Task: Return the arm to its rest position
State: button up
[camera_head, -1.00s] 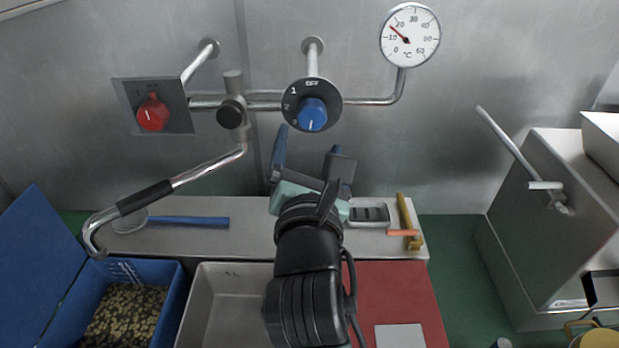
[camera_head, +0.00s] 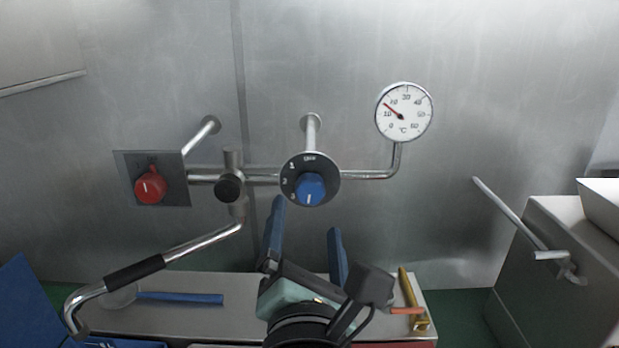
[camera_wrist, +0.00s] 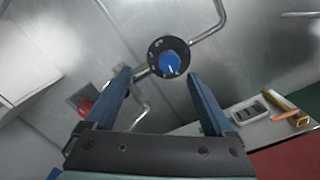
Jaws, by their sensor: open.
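My gripper (camera_head: 306,232) is raised in front of the steel wall, its two blue fingers spread apart and pointing up. Nothing is between the fingers. In the head view it is just below a round black dial with a blue knob (camera_head: 311,188). In the wrist view, my gripper (camera_wrist: 158,80) has the blue knob (camera_wrist: 170,63) between and beyond its fingertips, apart from them. The lower part of my arm is out of the head view.
A red knob (camera_head: 150,187), a thermometer gauge (camera_head: 404,112) and a pipe with a black-gripped lever (camera_head: 134,273) are on the wall. A blue-handled tool (camera_head: 180,298) and a brass tool (camera_head: 409,300) lie on the ledge (camera_head: 200,314). A grey box machine (camera_head: 550,270) stands right.

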jog(key=s+r+m+t, duration=0.4)
jog(key=s+r+m, duration=0.1)
jog(key=r+m, duration=0.7)
jog(key=s+r+m+t, duration=0.4)
jog(key=s+r+m, duration=0.1)
jog(key=r+m, duration=0.8)
jog(key=m, duration=0.3)
jog(key=shift+s+d+r+m+t, duration=0.2)
jog(key=shift+s+m+t, duration=0.1)
jog(key=shift+s, duration=0.1)
